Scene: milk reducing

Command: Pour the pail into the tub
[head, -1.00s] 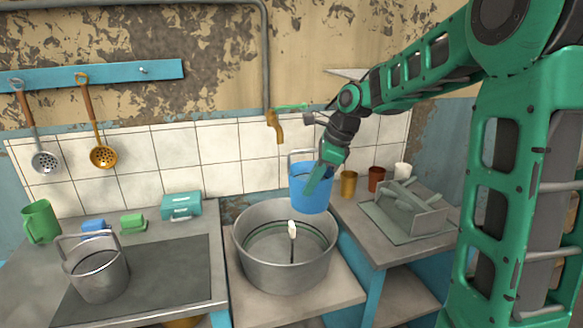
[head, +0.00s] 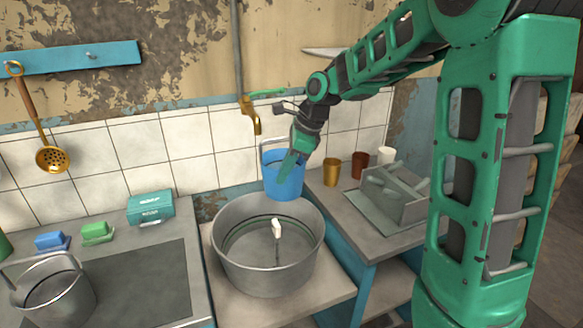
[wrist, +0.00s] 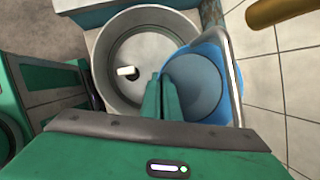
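The blue pail (head: 284,180), with a metal handle, hangs in the air at the back right rim of the tub and looks roughly upright. In the wrist view my two fingers (wrist: 161,98) lie close together at the edge of the pail (wrist: 195,85). The large grey metal tub (head: 265,262) stands on a low counter below, with a white-topped thin rod inside. The tub (wrist: 103,72) also shows beside the pail in the wrist view. The pail's contents are not clear.
A metal pail (head: 58,300) stands on the left counter near blue and green blocks and a teal box (head: 150,208). A brass tap (head: 250,115) is close behind the held pail. Cups (head: 331,172) and a grey rack (head: 395,195) stand on the right counter.

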